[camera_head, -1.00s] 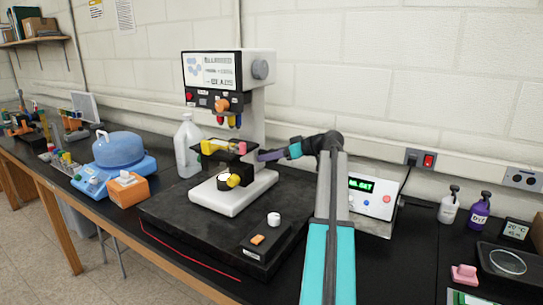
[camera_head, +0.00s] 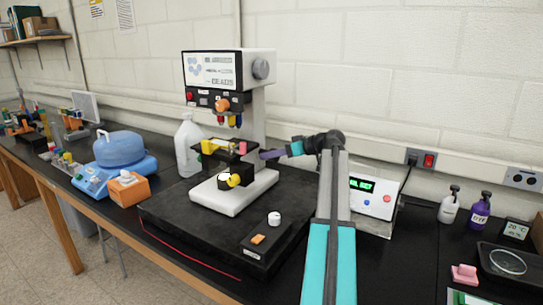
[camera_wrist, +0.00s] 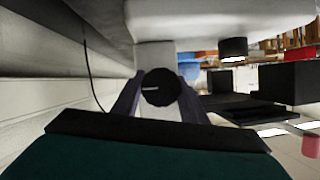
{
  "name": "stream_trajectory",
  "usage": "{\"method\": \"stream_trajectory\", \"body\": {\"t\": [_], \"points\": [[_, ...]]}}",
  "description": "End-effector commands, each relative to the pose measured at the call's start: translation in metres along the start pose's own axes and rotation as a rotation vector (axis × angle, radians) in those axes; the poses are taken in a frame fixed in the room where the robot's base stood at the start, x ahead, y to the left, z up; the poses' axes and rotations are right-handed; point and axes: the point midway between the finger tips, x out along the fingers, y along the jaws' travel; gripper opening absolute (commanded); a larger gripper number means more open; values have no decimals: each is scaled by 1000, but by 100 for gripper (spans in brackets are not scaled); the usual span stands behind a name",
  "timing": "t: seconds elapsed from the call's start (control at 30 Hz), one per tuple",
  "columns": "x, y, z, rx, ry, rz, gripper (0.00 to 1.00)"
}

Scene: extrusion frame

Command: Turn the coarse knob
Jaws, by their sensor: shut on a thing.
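The microscope (camera_head: 258,120) stands on a dark slab, its white body holding a screen at the top and a stage (camera_head: 232,155) halfway down. The coarse knob shows in the wrist view as a round black knob (camera_wrist: 159,87) with a short white line lying about level. My gripper (camera_wrist: 160,95) is shut on it, with one purple finger on each side. In the head view my gripper (camera_head: 262,155) reaches in from the right to the column beside the stage. The knob itself is hidden there.
A box with a green readout (camera_head: 376,200) stands behind my arm. A white jug (camera_head: 189,147) is behind the microscope to the left. A small block with a white knob (camera_head: 274,218) sits at the slab's front. The slab's front left is clear.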

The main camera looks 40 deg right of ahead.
Motion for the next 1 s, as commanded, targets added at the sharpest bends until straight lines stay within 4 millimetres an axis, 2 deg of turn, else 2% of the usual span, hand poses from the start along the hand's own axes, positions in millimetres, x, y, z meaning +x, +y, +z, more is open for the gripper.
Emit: {"method": "stream_trajectory", "body": {"t": [0.6, 1.0], "points": [[-1, 2, 0, 420, -1, -173, 17], [-2, 1, 0, 523, 1, -215, 17]]}}
